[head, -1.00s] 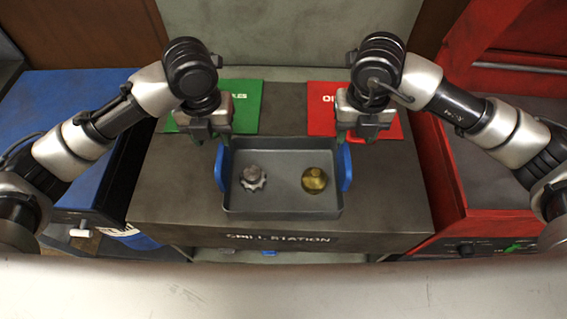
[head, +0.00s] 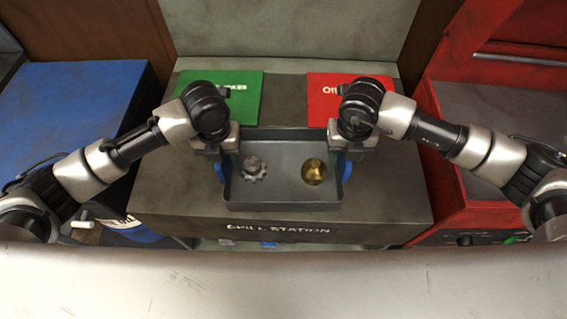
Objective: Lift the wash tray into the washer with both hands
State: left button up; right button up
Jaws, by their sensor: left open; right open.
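The grey wash tray (head: 285,200) rests on the dark bench in the middle of the head view. It has a blue handle on each side; the left handle (head: 219,171) and the right handle (head: 347,171) are partly covered by my grippers. A grey gear (head: 253,170) and a brass part (head: 314,172) lie inside the tray. My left gripper (head: 218,165) is open at the left handle. My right gripper (head: 350,163) is open at the right handle. I cannot tell whether the fingers straddle or touch the handles. The washer cannot be made out for certain.
A green mat (head: 245,90) and a red mat (head: 322,90) lie behind the tray. A blue cabinet (head: 65,105) stands at left and a red machine (head: 470,180) at right.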

pick_arm(q)
jog(key=shift+f, duration=0.2)
pick_arm(e)
jog(key=shift+f, duration=0.2)
pick_arm(q)
grip_shut()
pick_arm(e)
grip_shut()
pick_arm(q)
jog(key=shift+r, duration=0.1)
